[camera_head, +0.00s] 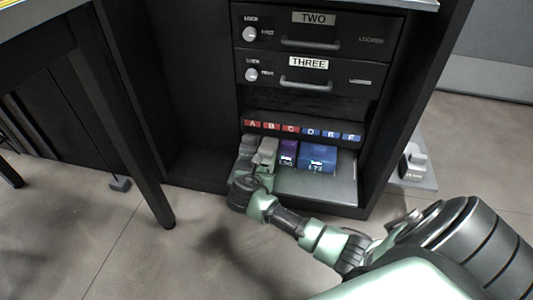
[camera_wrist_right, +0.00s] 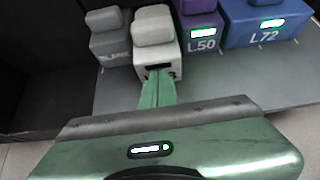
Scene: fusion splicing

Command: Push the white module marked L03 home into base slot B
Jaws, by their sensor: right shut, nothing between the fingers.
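The white module (camera_wrist_right: 153,28) stands in the second place from the left in the right wrist view. In the head view the white module (camera_head: 267,150) sits below the red B label (camera_head: 271,126), which marks slot B. Its own marking cannot be read. My right gripper (camera_wrist_right: 158,78) is shut and empty, with its fingertips at the lower front face of the white module, at or very near a dark recess; exact contact cannot be told. In the head view my right gripper (camera_head: 258,171) reaches in from the lower right. My left gripper is not in view.
A grey module (camera_wrist_right: 109,45) stands left of the white one. A purple module marked L50 (camera_wrist_right: 201,35) and a wide blue module marked L72 (camera_wrist_right: 262,30) stand to its right. The shelf (camera_head: 335,184) is bare at right. Drawers TWO (camera_head: 345,30) and THREE (camera_head: 330,72) are above.

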